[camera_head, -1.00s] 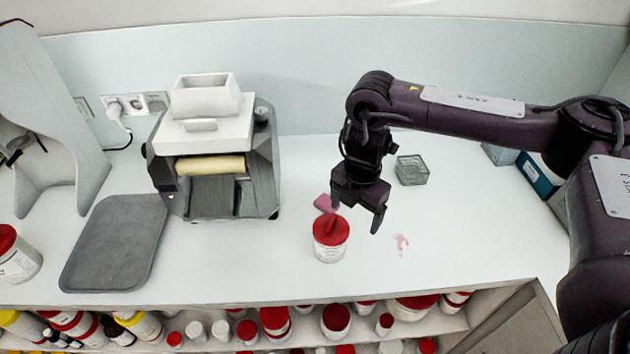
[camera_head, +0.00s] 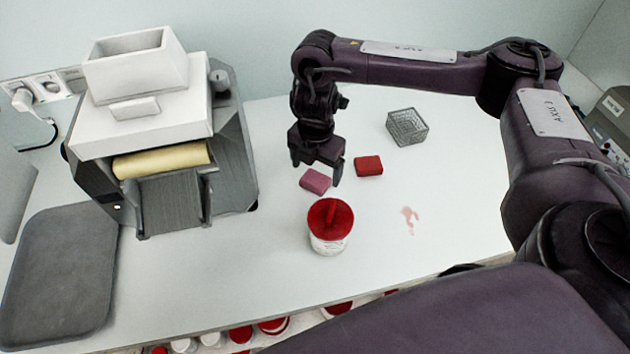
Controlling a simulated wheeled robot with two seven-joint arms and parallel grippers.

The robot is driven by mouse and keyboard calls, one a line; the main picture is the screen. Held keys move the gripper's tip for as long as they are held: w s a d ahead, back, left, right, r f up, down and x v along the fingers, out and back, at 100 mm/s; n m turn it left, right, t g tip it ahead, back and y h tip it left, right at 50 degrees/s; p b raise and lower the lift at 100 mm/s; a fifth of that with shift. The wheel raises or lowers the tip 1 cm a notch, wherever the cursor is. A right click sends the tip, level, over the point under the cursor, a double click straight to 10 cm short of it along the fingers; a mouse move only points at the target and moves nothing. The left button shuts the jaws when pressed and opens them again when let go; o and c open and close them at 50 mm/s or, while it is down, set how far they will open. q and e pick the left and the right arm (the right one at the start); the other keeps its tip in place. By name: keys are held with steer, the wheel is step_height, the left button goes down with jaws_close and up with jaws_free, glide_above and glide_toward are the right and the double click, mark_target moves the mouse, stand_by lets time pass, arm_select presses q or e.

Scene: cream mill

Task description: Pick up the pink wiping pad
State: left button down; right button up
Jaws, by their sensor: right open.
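The pink wiping pad (camera_head: 315,181) lies flat on the white counter, behind the red-lidded jar. My right gripper (camera_head: 316,177) points down over the pad, with its two fingers apart and nothing between them. One fingertip is near the pad's left side and the other is to its right. I cannot tell how high the fingertips are above the counter. My left gripper is not in view.
A red pad (camera_head: 368,166) lies just right of the pink one. A wire basket (camera_head: 407,127) is behind right, the mill (camera_head: 160,135) left, a grey mat (camera_head: 60,270) far left. A pinkish smear (camera_head: 409,219) marks the counter.

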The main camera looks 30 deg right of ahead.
mark_target(315, 179)
step_height(315, 179, down, 3)
steer(key=shift+w+f, duration=0.1)
steer(key=shift+f, duration=0.05)
steer(key=shift+c, duration=0.9)
steer(key=c, duration=1)
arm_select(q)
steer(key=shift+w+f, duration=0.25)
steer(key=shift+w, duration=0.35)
